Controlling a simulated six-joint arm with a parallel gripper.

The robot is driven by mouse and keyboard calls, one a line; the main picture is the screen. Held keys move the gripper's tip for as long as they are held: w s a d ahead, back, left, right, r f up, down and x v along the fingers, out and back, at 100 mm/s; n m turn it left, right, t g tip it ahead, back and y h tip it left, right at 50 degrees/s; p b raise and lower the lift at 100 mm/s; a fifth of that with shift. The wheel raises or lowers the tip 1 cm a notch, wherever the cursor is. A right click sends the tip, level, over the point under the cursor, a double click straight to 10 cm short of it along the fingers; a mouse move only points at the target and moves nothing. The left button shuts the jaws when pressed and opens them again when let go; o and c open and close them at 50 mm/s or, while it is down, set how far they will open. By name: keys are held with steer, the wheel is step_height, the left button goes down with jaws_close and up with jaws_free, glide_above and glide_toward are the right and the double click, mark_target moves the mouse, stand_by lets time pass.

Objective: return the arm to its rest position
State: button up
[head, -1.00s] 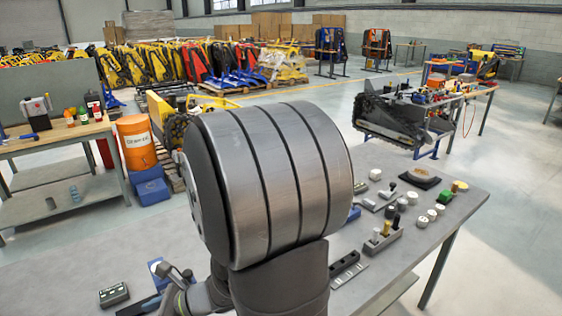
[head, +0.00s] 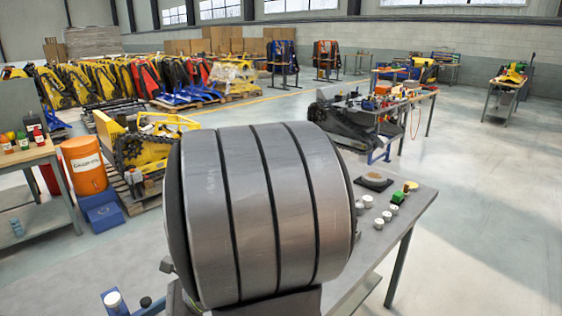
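A large grey ribbed cylinder, which I take to be a link of my own arm, fills the middle of the head view. It hides much of the grey workbench (head: 408,213) behind it. I cannot make out my gripper or its fingers, so what it may hold does not show.
On the bench's visible part are a dark flat pad (head: 373,181), several white round pieces and a green block (head: 398,197). An orange drum (head: 84,166) and a blue box (head: 104,217) stand left. Open floor (head: 480,220) lies to the right.

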steer(key=shift+w+d+f+n+g+h, duration=0.3)
steer(key=shift+w+d+f+n+g, duration=0.15)
steer(key=shift+d+f+n+g, duration=0.35)
steer(key=shift+w+d+f+n+g+h, duration=0.35)
steer(key=shift+d+f+n+g, duration=0.2)
steer(key=shift+d, duration=0.3)
steer(key=s+a+r+m+t+y, duration=0.1)
steer(key=s+a+m+t, duration=0.3)
steer(key=a, duration=0.4)
steer(key=shift+s+a+y, duration=0.15)
steer(key=shift+a+y, duration=0.05)
steer(key=shift+y, duration=0.15)
steer(key=shift+r, duration=0.1)
